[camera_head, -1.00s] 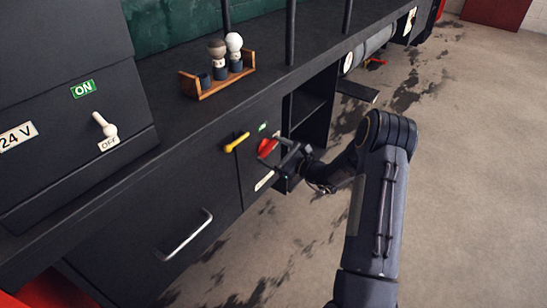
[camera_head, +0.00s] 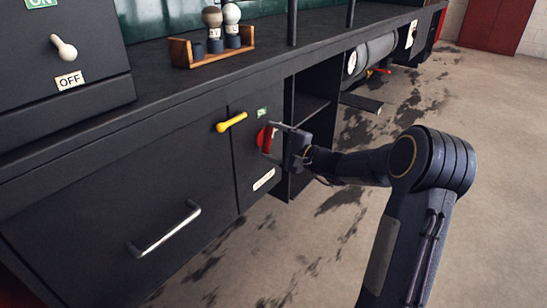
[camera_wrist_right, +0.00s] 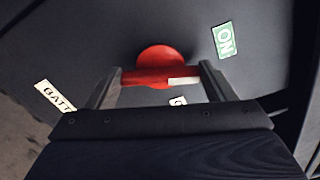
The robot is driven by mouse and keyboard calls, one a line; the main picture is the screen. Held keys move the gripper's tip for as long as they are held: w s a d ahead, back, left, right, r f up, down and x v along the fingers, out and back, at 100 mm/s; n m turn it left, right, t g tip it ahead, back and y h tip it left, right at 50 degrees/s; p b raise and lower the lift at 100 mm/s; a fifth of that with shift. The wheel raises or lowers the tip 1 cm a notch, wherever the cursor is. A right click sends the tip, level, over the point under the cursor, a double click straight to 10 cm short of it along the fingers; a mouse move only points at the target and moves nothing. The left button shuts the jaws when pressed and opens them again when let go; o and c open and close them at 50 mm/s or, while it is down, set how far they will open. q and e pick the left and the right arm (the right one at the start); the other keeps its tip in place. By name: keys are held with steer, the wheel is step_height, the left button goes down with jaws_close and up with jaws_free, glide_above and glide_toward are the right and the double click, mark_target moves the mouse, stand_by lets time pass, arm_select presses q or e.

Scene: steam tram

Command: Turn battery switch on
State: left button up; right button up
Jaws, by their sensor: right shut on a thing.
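The battery switch is a red rotary handle (camera_head: 265,138) on the dark cabinet front in the head view. In the wrist view the red handle (camera_wrist_right: 152,75) lies crosswise between the two fingers, its white mark at the right end. My right gripper (camera_head: 275,143) is shut on the handle; it also shows in the wrist view (camera_wrist_right: 161,76). A green ON label (camera_wrist_right: 224,40) is at the upper right there. A small white label (camera_wrist_right: 178,101) is mostly hidden by the gripper. A plate starting "BATT" (camera_wrist_right: 56,96) is at the left. My left gripper is out of view.
A yellow lever (camera_head: 231,122) is just left of the switch. A drawer handle (camera_head: 164,230) sticks out lower left. A wooden rack (camera_head: 213,54) stands on the ledge above.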

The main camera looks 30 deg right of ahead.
steer(key=shift+f+n+b, duration=0.3)
steer(key=shift+n+b, duration=0.7)
steer(key=shift+n, duration=0.2)
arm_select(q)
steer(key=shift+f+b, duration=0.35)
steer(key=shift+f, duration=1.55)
arm_select(e)
steer(key=shift+r+n, duration=0.1)
steer(key=shift+n, duration=0.6)
steer(key=o, duration=1)
steer(key=shift+r, duration=0.1)
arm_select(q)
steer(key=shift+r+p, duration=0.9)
arm_select(e)
steer(key=v, duration=0.8)
